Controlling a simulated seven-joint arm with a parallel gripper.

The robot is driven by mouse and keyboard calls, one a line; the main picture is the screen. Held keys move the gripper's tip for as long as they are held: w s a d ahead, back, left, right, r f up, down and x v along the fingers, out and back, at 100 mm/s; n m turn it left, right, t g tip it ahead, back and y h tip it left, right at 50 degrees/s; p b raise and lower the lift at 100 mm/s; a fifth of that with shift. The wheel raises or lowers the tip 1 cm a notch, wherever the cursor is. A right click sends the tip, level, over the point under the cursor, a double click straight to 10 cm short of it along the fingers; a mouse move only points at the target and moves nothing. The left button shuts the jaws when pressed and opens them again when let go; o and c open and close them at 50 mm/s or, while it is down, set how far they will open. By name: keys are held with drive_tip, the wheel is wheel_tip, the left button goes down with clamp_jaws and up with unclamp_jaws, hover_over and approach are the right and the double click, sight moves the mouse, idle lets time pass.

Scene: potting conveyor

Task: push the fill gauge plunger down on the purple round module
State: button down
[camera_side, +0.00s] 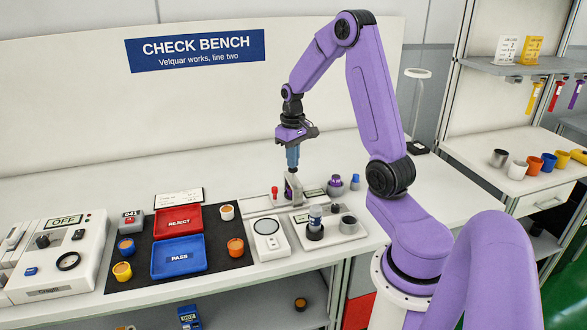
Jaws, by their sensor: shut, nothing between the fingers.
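My gripper (292,168) points straight down over the back of the bench, its blue fingers shut and empty. A purple round piece with a knob (335,182) stands to the right of the fixture, apart from my gripper. The fill gauge plunger cannot be made out at this size.
A red-topped post (275,193) stands just left of the fixture and a blue-topped one (356,181) farther right. Red (205,222) and blue (204,262) trays lie left.

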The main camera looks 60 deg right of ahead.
drive_tip(key=shift+r, duration=3.1)
drive_tip(key=s+a+r+n, duration=0.1)
drive_tip(key=s+a+n, duration=0.25)
drive_tip(key=a, duration=0.75)
drive_tip(key=s+a+n, duration=0.2)
drive_tip(key=a+n, duration=0.2)
drive_tip(key=a, duration=0.7)
drive_tip(key=s+a+n, duration=0.4)
drive_tip(key=s, duration=0.4)
drive_tip(key=s+a+n, duration=0.3)
drive_tip(key=s+n, duration=0.1)
drive_tip(key=s, duration=0.5)
drive_tip(key=shift+s+a+f, duration=0.25)
drive_tip(key=shift+a+f, duration=0.05)
drive_tip(key=shift+a, duration=0.05)
